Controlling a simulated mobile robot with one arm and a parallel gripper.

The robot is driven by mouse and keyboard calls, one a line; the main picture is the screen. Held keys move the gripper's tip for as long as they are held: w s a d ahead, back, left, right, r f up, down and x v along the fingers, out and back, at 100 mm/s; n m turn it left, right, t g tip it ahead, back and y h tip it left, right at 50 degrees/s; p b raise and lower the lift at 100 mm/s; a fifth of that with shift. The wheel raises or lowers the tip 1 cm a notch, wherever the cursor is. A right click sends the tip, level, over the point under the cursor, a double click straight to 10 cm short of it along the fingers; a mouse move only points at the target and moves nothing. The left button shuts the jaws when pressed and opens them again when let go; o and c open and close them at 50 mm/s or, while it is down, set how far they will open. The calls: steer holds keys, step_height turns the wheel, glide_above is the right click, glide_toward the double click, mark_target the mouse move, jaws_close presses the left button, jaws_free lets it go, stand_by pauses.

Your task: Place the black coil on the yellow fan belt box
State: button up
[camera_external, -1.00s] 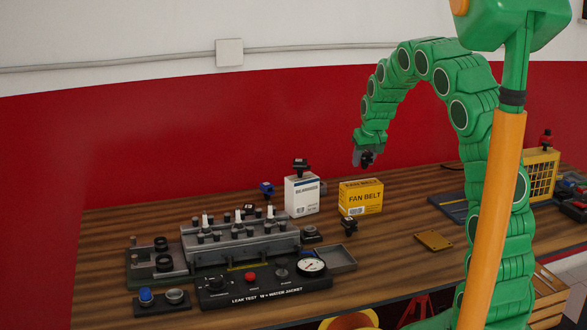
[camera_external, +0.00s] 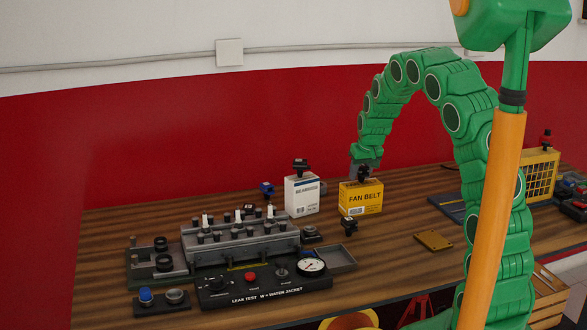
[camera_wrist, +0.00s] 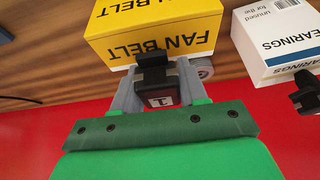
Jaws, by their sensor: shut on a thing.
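The yellow fan belt box (camera_external: 361,199) stands upright on the bench, right of the white bearings box. It also fills the upper middle of the wrist view (camera_wrist: 150,30). My gripper (camera_external: 364,168) is at the top of this box, shut on a black coil (camera_external: 363,173). In the wrist view the coil (camera_wrist: 157,88) sits between the two grey fingers, at the box's edge. I cannot tell whether the coil touches the box top.
The white bearings box (camera_external: 301,196) stands close by on the left, with a black part (camera_external: 300,166) on top. Another black part (camera_external: 349,226) lies on the bench in front. The leak test unit (camera_external: 262,285) is at front left.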

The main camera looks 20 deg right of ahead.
steer(key=shift+f, duration=0.15)
steer(key=o, duration=1.1)
steer(key=shift+o, duration=0.2)
steer(key=v, duration=1.2)
